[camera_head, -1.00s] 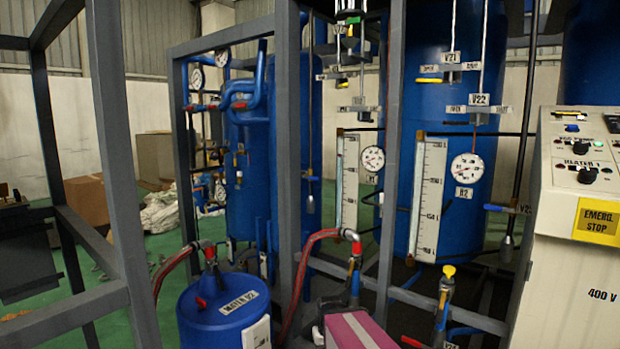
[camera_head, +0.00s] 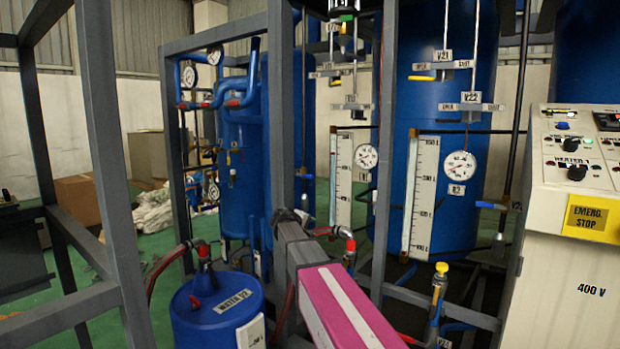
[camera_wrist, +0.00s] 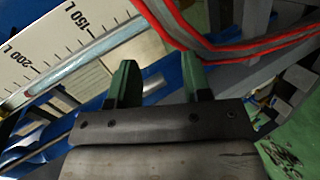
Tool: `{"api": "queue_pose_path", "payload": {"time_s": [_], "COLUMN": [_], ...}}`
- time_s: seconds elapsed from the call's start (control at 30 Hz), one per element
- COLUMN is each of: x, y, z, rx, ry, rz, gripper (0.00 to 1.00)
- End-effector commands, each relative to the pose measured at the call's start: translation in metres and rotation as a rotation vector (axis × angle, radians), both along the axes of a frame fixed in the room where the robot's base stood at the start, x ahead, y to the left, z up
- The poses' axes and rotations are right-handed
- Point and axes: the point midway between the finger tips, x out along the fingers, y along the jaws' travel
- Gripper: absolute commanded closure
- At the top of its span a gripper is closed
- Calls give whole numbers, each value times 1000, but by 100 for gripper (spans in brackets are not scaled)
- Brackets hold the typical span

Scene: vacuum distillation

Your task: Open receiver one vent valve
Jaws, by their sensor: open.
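My gripper (camera_wrist: 158,84) is open and empty in the wrist view, with its two green fingers apart. In the head view my grey and pink arm reaches up from the bottom middle; the fingers cannot be made out there. Receiver one's gauge panel (camera_head: 340,180) stands behind the frame post, left of receiver two (camera_head: 455,90). Above it hang two valve plates, an upper one (camera_head: 328,74) with a yellow handle and a lower one (camera_head: 352,106). Their labels are too small to read, so I cannot tell which is the vent valve. My gripper is well below both.
Grey frame posts (camera_head: 281,100) stand in front of the tanks. A red-edged hose (camera_wrist: 215,50) passes close beyond the fingers, and a litre scale (camera_wrist: 55,40) lies at upper left.

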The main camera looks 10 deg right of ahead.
Motion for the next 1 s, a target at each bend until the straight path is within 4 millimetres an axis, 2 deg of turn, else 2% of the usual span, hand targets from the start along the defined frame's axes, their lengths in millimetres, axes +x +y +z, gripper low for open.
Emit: {"api": "queue_pose_path", "payload": {"time_s": [0.03, 0.13, 0.23, 0.33, 0.43, 0.63, 1.0], "x": [29, 59, 77, 86, 89, 97, 138], "y": [10, 23, 35, 43, 45, 37, -5], "z": [34, 91, 134, 160, 171, 171, 170], "rx": [-72, -207, -310, -371, -398, -401, -400], "ry": [-36, -90, -129, -152, -161, -161, -160], "rz": [23, 56, 76, 88, 92, 90, 90], "gripper": [55, 55, 55, 55, 55, 55, 55]}}
